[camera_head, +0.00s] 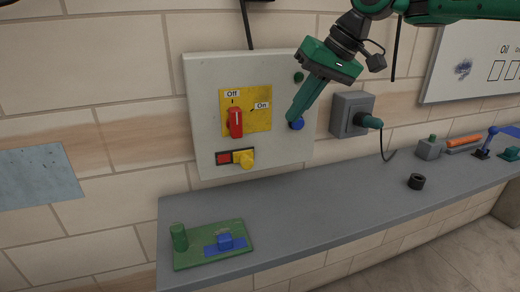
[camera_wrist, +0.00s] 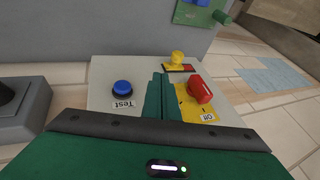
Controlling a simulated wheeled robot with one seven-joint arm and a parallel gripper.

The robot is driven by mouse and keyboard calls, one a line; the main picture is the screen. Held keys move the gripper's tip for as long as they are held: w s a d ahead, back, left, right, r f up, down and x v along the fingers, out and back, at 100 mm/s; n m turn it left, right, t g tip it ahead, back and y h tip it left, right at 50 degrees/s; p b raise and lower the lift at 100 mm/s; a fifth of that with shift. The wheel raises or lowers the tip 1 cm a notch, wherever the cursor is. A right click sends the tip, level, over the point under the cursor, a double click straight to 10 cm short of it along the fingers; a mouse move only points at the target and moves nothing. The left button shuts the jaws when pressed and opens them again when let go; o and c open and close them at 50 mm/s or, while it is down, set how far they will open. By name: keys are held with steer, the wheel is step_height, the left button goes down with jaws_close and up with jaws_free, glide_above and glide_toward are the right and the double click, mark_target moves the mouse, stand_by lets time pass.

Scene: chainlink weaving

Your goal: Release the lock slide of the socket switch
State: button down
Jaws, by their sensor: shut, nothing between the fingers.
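A pale switch panel (camera_head: 205,90) hangs on the wall. Its red handle (camera_head: 235,123) stands upright under the "Off" label, on a yellow plate; it also shows in the wrist view (camera_wrist: 200,90). Below it is the yellow lock slide knob (camera_head: 243,158) at the right of its dark track, with a red patch (camera_head: 223,158) exposed on the left. The knob also shows in the wrist view (camera_wrist: 178,57). My green gripper (camera_head: 291,119) is shut and empty in front of the panel's right side, apart from the knob. In the head view it partly overlaps a blue button (camera_head: 298,125).
The blue button, labelled "Test" in the wrist view (camera_wrist: 122,88), lies beside my fingers there. A grey socket with a plug and cable (camera_head: 352,108) is right of the panel. The grey shelf (camera_head: 300,215) below holds a green board (camera_head: 195,258), a black ring (camera_head: 416,181) and small tools.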

glide_toward(245, 160)
steer(key=w+d+f, duration=0.3)
steer(key=w+f, duration=0.1)
steer(key=a+f, duration=0.1)
steer(key=s+a+f, duration=0.1)
steer(key=a, duration=0.1)
steer(key=shift+f, duration=0.1)
